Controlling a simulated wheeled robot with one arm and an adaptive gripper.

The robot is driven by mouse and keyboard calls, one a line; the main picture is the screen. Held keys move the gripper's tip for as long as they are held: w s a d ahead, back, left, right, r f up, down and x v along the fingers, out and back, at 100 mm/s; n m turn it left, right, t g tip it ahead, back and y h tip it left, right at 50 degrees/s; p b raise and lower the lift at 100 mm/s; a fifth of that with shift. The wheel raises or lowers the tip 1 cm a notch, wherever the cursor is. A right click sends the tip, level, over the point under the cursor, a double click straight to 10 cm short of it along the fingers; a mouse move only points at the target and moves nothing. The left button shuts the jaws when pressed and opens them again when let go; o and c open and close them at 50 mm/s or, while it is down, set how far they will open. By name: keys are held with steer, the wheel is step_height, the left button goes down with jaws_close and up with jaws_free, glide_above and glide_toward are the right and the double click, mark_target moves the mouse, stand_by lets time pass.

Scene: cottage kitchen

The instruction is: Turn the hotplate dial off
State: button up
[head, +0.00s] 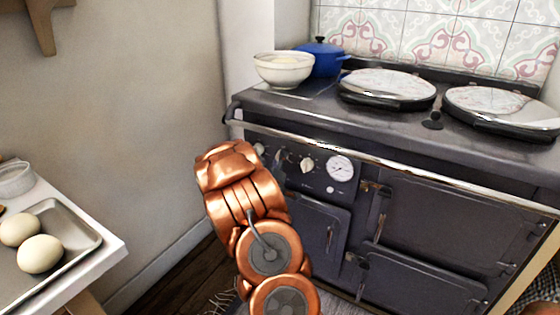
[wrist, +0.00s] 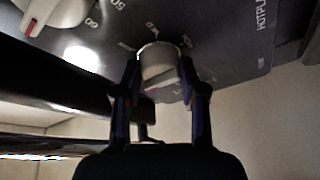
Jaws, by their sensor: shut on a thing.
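The hotplate dial (wrist: 158,62) is a small cream knob on the dark control panel, with printed marks around it and the upside-down hotplate lettering close by in the wrist view. My gripper (wrist: 159,76) is shut on this dial, with one dark finger on each side of it. Its pointer setting cannot be read clearly. In the head view, my copper-coloured arm hides the gripper, and a pale knob (head: 259,149) shows just above the arm at the left end of the panel.
Another cream dial (wrist: 48,14) with numbers sits close by, and a round gauge (head: 340,168) is to its right in the head view. A rail (head: 370,158) runs along the range front. A bowl (head: 284,72) and blue pot (head: 322,58) stand on top.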

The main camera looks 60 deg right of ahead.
steer(key=o, duration=1.1)
steer(key=shift+r, duration=0.1)
steer(key=shift+o, duration=0.2)
steer(key=shift+a, duration=0.1)
steer(key=v, duration=0.7)
steer(key=shift+a, duration=0.15)
